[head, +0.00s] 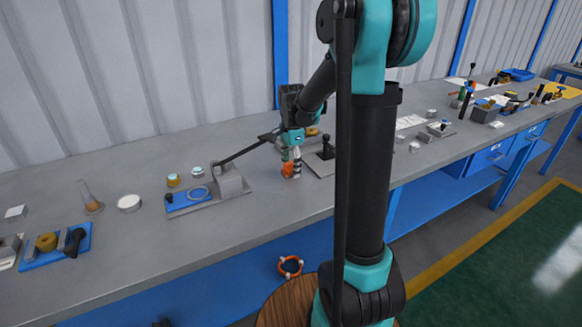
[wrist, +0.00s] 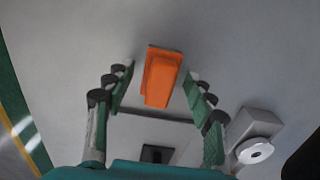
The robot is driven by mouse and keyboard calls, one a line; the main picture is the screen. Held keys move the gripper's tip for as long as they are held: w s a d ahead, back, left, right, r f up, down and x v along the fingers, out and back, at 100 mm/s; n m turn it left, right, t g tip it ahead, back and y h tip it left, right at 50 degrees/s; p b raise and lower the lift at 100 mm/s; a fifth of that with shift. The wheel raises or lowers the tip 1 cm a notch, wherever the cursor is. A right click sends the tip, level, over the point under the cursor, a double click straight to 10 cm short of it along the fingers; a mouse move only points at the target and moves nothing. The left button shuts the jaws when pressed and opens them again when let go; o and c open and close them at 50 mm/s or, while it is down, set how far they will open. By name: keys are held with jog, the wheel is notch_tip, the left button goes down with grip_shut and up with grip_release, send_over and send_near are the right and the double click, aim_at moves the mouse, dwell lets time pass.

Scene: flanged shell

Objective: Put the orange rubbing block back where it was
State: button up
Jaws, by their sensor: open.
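The orange rubbing block (wrist: 160,78) lies on the grey bench top in the wrist view, ahead of my gripper and between the lines of its two fingers. My gripper (wrist: 158,95) is open, with one finger on each side of the block and visible gaps to both. In the head view the orange block (head: 288,170) shows at the fingertips of my gripper (head: 291,163), low over the bench. Whether the fingertips touch the bench cannot be told.
A grey plate with a black-handled tool (head: 327,150) stands right of my gripper. A lever press (head: 229,182) with a long dark handle stands left, by a blue tray (head: 187,199). A grey block with a white disc (wrist: 254,151) is at the wrist view's lower right.

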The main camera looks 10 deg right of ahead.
aim_at(291, 163)
notch_tip(291, 163, up, 12)
dwell(0.5)
